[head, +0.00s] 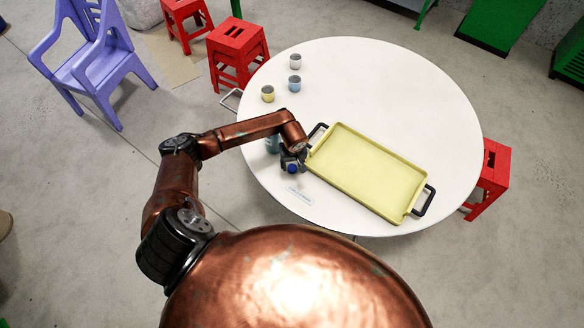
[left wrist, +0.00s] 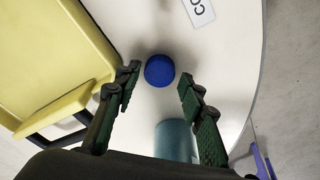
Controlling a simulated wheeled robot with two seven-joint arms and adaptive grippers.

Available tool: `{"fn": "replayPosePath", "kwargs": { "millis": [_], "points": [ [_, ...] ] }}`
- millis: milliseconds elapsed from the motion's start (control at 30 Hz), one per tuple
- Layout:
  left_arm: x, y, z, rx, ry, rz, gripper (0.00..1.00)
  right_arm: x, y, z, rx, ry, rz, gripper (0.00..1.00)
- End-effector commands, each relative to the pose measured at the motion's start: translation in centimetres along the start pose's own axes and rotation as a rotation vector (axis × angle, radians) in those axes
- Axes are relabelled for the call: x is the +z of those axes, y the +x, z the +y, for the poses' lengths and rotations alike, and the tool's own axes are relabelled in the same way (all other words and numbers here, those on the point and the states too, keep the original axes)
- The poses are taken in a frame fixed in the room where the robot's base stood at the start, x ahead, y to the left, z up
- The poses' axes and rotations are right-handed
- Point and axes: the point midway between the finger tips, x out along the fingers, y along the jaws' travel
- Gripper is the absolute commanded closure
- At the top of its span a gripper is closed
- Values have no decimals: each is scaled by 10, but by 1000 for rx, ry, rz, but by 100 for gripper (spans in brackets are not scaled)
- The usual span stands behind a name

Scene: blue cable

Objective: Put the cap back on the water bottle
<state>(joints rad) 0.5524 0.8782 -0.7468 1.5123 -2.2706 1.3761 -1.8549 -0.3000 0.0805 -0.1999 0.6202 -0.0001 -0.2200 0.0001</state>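The blue cap (head: 292,168) shows at my left gripper (head: 293,161), near the table's front left. In the left wrist view the round cap (left wrist: 159,71) lies between and just beyond the fingertips of my left gripper (left wrist: 160,82). The fingers are apart, with a gap on both sides of the cap. The teal water bottle (left wrist: 175,140) stands close by, partly hidden by a finger and the gripper body. In the head view the bottle (head: 272,145) is partly hidden behind my left arm. My right gripper is not in view.
A yellow tray (head: 365,172) with black handles lies just right of the gripper on the round white table (head: 410,75). A label card (head: 299,196) lies near the front edge. Three small cups (head: 268,93) stand at the back left. The far right tabletop is clear.

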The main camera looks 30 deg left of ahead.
Motion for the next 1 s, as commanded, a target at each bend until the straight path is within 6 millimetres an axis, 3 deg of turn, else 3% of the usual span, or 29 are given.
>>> {"fn": "replayPosePath", "kwargs": {
  "millis": [133,467,767,1000],
  "points": [
    [0,13,0,0,-1,0,63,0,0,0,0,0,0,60],
    [0,14,0,0,1,1,63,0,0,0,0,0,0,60],
    [0,14,0,0,1,1,81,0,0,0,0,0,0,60],
    [-1,14,0,0,1,1,82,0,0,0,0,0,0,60]
  ]
}}
